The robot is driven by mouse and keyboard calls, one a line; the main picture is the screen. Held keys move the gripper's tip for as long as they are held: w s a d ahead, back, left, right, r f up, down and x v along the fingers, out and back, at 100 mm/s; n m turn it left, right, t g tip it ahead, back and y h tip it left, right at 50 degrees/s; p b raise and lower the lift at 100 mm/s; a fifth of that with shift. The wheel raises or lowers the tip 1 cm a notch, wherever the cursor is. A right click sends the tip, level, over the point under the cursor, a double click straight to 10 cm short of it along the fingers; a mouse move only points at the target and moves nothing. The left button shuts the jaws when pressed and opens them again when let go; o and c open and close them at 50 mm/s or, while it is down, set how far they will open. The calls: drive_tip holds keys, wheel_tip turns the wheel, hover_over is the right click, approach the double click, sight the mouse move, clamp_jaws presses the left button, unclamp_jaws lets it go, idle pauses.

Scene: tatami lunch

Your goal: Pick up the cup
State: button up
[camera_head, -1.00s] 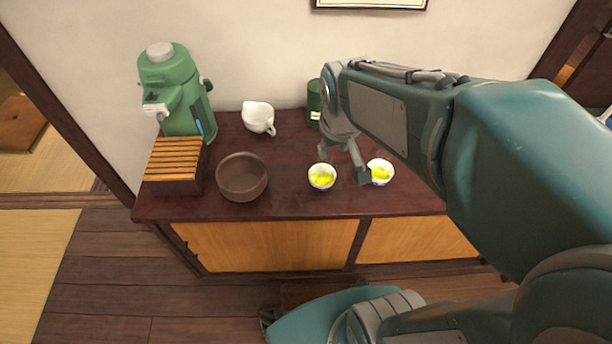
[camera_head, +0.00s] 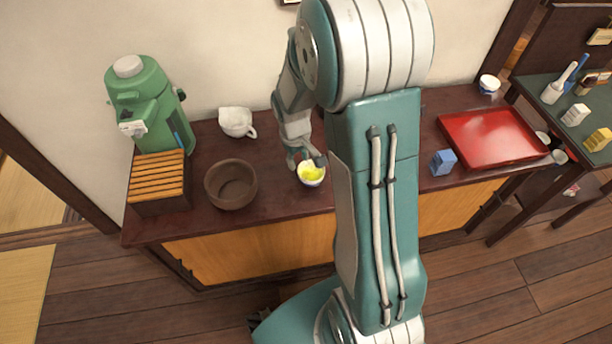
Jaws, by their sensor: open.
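A small white cup (camera_head: 311,175) with yellow-green liquid stands upright on the dark wooden cabinet top, near its front edge. My gripper (camera_head: 304,162) is open and points down right at this cup's back rim. Its fingers overlap the rim in the picture; I cannot tell whether they touch it. A second such cup, seen earlier to the right, is now hidden behind my arm.
A brown bowl (camera_head: 231,184), a slatted wooden box (camera_head: 158,182), a green air pot (camera_head: 150,105) and a white pitcher (camera_head: 236,122) stand left. A red tray (camera_head: 490,138) and a blue box (camera_head: 443,162) lie right of my arm.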

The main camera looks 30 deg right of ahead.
hover_over(301, 177)
drive_tip(key=f, duration=0.2)
drive_tip(key=s+f, duration=0.1)
drive_tip(key=f, duration=0.1)
drive_tip(key=shift+a+f, duration=0.1)
drive_tip(key=shift+f, duration=0.05)
drive_tip(key=shift+w+a+f, duration=0.1)
drive_tip(key=shift+a+f, duration=0.1)
drive_tip(key=shift+f, duration=0.35)
drive_tip(key=f, duration=0.4)
drive_tip(key=shift+w+d+f, duration=0.15)
drive_tip(key=shift+w+d, duration=0.15)
drive_tip(key=shift+d+f, duration=0.2)
drive_tip(key=shift+f, duration=0.1)
drive_tip(key=shift+a, duration=0.25)
clamp_jaws()
